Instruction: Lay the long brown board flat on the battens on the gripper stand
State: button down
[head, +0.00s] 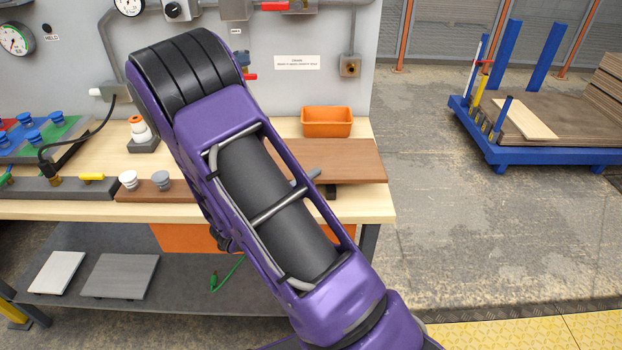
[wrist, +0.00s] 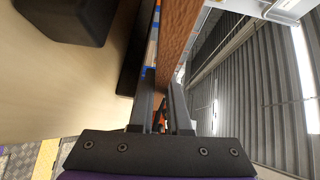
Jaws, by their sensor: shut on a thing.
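The long brown board (head: 350,160) shows at the right end of the workbench, largely behind my arm. A dark support end (head: 331,192), perhaps a batten, shows below its front edge; I cannot tell if they touch. In the wrist view the board (wrist: 178,35) runs up from between the two fingers of my gripper (wrist: 163,105), which is shut on its edge. Dark blocks (wrist: 75,18) stand beside the board over the pale benchtop there. My arm hides the gripper and the middle of the board in the head view.
An orange bin (head: 326,122) stands behind the board. White and grey knobs (head: 128,179) and a brown strip (head: 150,194) lie left of my arm; I cannot tell if the strip belongs to the board. A blue cart (head: 545,155) with stacked sheets stands right, across open floor.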

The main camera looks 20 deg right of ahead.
jog(key=shift+f, duration=0.25)
dwell(0.3)
jog(key=c, duration=0.8)
grip_release()
jog(key=shift+o, duration=0.2)
jog(key=shift+f, duration=0.1)
jog(key=shift+r+p, duration=0.2)
jog(key=shift+p, duration=0.1)
jog(key=shift+r+p, duration=0.1)
jog(key=shift+p, duration=0.25)
jog(key=shift+y+p, duration=0.5)
jog(key=shift+p, duration=0.25)
jog(key=g+y+p, duration=0.1)
jog(key=p, duration=0.2)
jog(key=shift+s+a+r, duration=0.1)
jog(key=shift+r, duration=0.05)
